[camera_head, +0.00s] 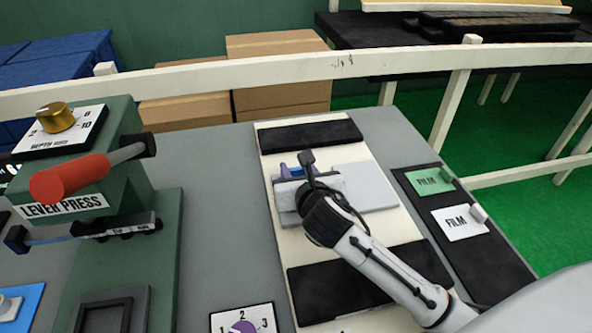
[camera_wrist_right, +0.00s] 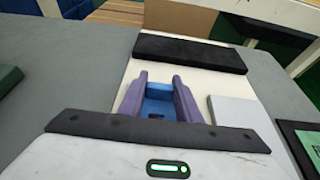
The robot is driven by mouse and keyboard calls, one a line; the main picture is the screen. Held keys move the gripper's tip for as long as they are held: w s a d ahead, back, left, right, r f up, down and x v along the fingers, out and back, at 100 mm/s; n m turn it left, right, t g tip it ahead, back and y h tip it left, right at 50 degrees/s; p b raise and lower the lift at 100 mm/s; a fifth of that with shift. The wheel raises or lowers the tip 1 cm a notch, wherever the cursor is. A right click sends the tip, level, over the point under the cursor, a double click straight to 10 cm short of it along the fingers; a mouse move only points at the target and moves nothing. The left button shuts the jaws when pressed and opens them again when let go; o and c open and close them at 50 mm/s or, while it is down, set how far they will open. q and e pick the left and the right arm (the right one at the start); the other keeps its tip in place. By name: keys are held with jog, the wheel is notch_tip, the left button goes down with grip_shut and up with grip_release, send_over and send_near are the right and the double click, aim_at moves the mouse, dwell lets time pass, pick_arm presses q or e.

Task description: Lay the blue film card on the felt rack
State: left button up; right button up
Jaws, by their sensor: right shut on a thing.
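My right gripper (camera_head: 290,168) is over the cream board in the middle of the table. In the right wrist view its purple fingers (camera_wrist_right: 160,95) are closed on a blue piece (camera_wrist_right: 158,90), which looks like the blue film card. Most of the piece is hidden by the gripper, and its label does not show. The dark mat (camera_head: 492,262) at the right looks like the felt rack. A green film card (camera_head: 427,182) and a white film card (camera_head: 458,224) lie on it, with bare room in front of them. My left gripper is not in view.
The cream board (camera_head: 272,222) carries black pads (camera_head: 310,135) and a light grey plate (camera_head: 372,188) beside my gripper. A green lever press (camera_head: 150,215) with a red handle stands at the left. A white rail (camera_head: 225,73) runs behind the table.

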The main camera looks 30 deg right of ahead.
jog(key=shift+f, duration=0.25)
jog(key=shift+f, duration=0.15)
jog(key=o, duration=1)
jog(key=shift+r, duration=0.2)
jog(key=v, duration=1.2)
jog(key=shift+f, duration=0.1)
